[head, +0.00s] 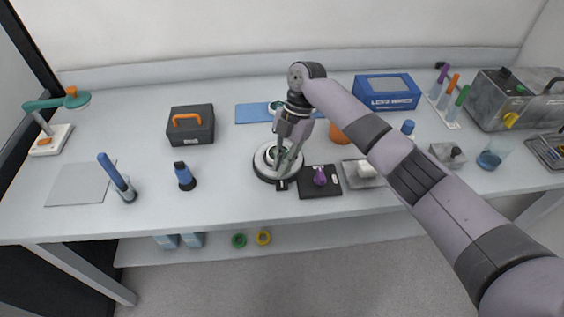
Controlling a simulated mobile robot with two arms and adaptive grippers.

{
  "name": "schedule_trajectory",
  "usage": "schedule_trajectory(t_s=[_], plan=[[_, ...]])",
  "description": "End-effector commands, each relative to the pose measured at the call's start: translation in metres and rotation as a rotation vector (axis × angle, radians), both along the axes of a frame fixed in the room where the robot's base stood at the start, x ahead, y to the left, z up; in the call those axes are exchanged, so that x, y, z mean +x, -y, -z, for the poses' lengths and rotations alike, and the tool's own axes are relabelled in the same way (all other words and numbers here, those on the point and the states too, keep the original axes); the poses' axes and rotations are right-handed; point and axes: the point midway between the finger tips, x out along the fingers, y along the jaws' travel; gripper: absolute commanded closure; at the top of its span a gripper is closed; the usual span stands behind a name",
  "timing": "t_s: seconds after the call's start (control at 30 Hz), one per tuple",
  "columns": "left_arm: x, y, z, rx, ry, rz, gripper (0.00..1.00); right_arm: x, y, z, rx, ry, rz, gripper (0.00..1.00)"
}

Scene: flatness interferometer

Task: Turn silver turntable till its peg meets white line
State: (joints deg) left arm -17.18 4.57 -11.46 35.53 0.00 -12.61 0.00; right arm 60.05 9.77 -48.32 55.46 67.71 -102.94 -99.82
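The silver turntable (261,166) is a round disc with a dark base, standing near the middle of the bench. My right gripper (283,166) points down over it, with its fingers at the turntable's top. The fingers cover part of the disc, and I cannot tell whether they are open or shut on something. The peg is not clear behind the fingers. My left gripper is not in view.
A black plate with a purple knob (320,178) stands close to the right of the turntable. A blue mat (252,113) lies behind it. A blue-and-black tool (184,176) stands to the left, with clear bench between. A black toolbox (190,126) is further back.

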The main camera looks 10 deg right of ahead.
Motion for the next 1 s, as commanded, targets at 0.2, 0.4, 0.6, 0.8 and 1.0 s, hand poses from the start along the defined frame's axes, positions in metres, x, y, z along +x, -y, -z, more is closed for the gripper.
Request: schedule_trajectory(t_s=[0.2,0.4,0.6,0.8,1.0], plan=[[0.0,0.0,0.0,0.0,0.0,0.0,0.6,0.001,0.0,-0.001,0.001,0.002,0.001,0.74],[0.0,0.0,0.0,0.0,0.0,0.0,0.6,0.0,0.0,0.0,0.0,0.001,0.0,0.69],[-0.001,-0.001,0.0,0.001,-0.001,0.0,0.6,0.001,0.001,-0.002,0.0,0.001,0.001,0.69],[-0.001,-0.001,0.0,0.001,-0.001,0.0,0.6,0.009,0.008,-0.028,0.001,0.004,0.002,0.69],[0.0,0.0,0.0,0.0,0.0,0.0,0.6,0.021,0.02,-0.068,0.001,0.004,0.002,0.69]])
